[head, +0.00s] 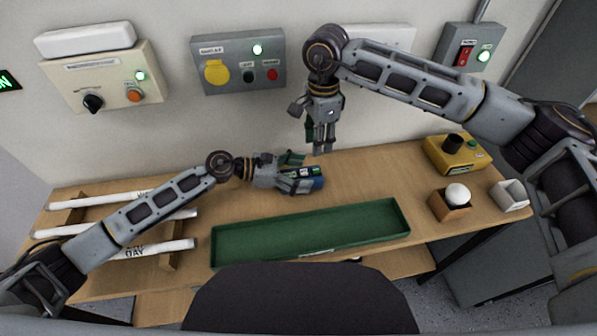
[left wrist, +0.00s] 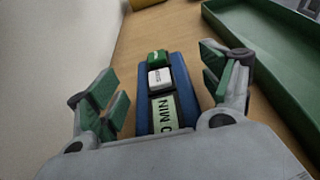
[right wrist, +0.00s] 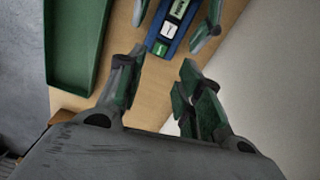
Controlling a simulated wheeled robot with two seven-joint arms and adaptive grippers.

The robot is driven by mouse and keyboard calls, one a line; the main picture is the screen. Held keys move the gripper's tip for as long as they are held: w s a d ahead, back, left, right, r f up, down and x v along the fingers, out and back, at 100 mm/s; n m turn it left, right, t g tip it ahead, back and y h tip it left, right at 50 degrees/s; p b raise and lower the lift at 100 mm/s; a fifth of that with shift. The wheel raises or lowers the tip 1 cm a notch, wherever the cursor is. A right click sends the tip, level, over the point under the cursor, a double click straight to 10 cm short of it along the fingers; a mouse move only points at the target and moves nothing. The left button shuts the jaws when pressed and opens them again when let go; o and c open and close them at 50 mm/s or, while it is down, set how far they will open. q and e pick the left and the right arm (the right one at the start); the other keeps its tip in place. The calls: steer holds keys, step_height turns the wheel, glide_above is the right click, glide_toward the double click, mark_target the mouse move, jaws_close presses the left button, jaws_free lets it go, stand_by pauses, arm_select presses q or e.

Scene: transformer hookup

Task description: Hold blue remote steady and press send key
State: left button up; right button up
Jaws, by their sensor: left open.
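The blue remote (head: 319,183) lies on the wooden bench behind the green tray. In the left wrist view the remote (left wrist: 182,78) shows a green key (left wrist: 157,57), a white key (left wrist: 160,78) and a pale display. My left gripper (head: 296,172) is open, with one finger on each side of the remote and gaps visible in the left wrist view (left wrist: 165,80). My right gripper (head: 323,150) points down behind the remote, its fingers apart and empty. The right wrist view shows the remote (right wrist: 160,32) beyond its fingertips, green key nearest.
The long green tray (head: 310,252) lies along the bench front. White tubes (head: 155,248) rest on a wooden rack at left. A yellow box (head: 455,165), a wooden block with a white dome (head: 450,205) and a small white container (head: 510,196) stand at right. Control panels (head: 238,85) hang on the wall behind.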

arm_select(q)
steer(key=c, duration=1.1)
steer(key=shift+c, duration=0.6)
arm_select(e)
jaws_close()
arm_select(q)
steer(key=shift+f, duration=0.15)
